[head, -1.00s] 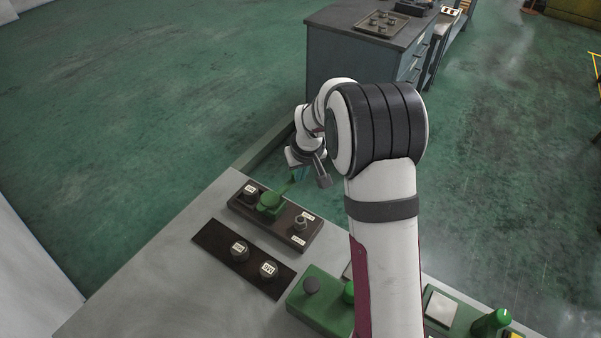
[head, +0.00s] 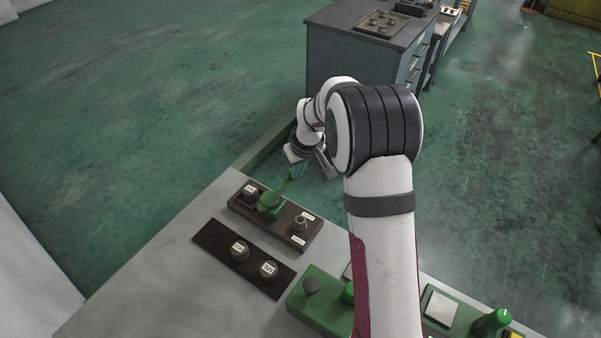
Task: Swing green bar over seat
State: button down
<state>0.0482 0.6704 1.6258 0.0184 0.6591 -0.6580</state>
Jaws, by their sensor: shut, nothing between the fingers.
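The green bar (head: 277,195) sits on a pivot on a dark block (head: 277,217). It points up and to the right in the head view, away from the small round metal fitting (head: 300,222) near the block's right end, which looks like the seat. My gripper (head: 296,172) is at the bar's far end, its teal fingertips pointing down. The fingers are shut with nothing between them. I cannot tell whether they touch the bar. My wrist hides part of the fingers.
A dark knob (head: 250,191) stands left of the bar. A dark plate (head: 226,248) with two labelled knobs lies in front. A green box (head: 318,303) is lower right, partly behind my arm. The grey tabletop (head: 150,275) is clear at left.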

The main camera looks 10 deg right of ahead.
jog(key=shift+w+a+n+y, duration=0.35)
jog(key=shift+w+n, duration=0.4)
jog(key=shift+n, duration=0.35)
jog(key=w+a+n+g, duration=0.1)
jog(key=a+n, duration=0.2)
jog(key=n, duration=0.1)
jog(key=w+a+n+g+y, duration=0.1)
jog(key=a+n, duration=0.1)
jog(key=n, duration=0.3)
jog(key=w+a+n+g, duration=0.1)
jog(key=a+n, duration=0.2)
jog(key=n, duration=0.1)
jog(key=shift+w+a+y, duration=0.2)
jog(key=shift+a+y, duration=0.1)
jog(key=shift+y, duration=0.05)
jog(key=shift+s+a, duration=0.2)
jog(key=shift+a, duration=0.3)
jog(key=shift+s+a, duration=0.15)
jog(key=shift+a, duration=0.4)
jog(key=v, duration=1.2)
jog(key=shift+w, duration=0.2)
